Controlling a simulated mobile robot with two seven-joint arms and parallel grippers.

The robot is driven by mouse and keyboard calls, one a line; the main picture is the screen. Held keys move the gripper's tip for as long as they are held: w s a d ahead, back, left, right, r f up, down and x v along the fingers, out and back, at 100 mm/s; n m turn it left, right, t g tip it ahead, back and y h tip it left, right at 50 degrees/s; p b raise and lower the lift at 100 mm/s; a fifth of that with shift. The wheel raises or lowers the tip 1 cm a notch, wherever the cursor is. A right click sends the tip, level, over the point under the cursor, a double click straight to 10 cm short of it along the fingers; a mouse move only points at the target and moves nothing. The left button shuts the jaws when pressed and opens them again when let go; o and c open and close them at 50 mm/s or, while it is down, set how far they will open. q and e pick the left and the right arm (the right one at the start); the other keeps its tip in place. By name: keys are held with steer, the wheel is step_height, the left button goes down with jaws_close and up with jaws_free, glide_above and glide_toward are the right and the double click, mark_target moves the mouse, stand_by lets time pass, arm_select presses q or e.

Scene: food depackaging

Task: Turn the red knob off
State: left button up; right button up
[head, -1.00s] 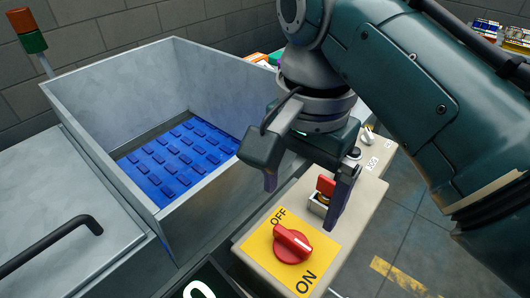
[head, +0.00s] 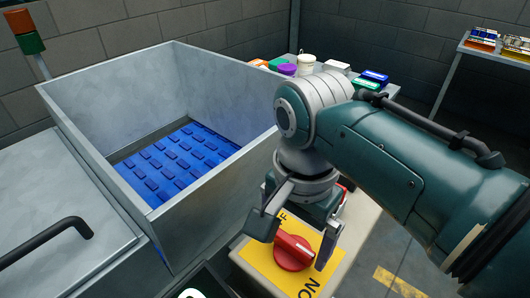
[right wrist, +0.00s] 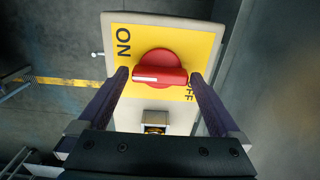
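The red knob (head: 294,252) sits on a yellow plate (head: 262,262) on a beige control box. OFF is printed at its upper side and ON at its lower side in the head view. In the right wrist view the knob (right wrist: 160,62) has a raised bar lying crosswise, its white mark at the left, on the ON side. My right gripper (head: 293,252) is open, its fingers on either side of the knob. In the right wrist view the gripper (right wrist: 159,76) has its fingertips close to the bar's ends; contact cannot be told. My left gripper is not in view.
A grey metal bin (head: 210,200) with a blue studded floor (head: 178,165) stands left of the control box. Several coloured containers (head: 306,64) stand behind it. A black handle (head: 45,240) is at the left. A red-and-green signal light (head: 24,32) stands at the far left.

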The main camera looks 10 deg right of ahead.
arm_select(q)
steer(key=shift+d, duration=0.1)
arm_select(e)
steer(key=c, duration=1)
steer(key=shift+c, duration=0.2)
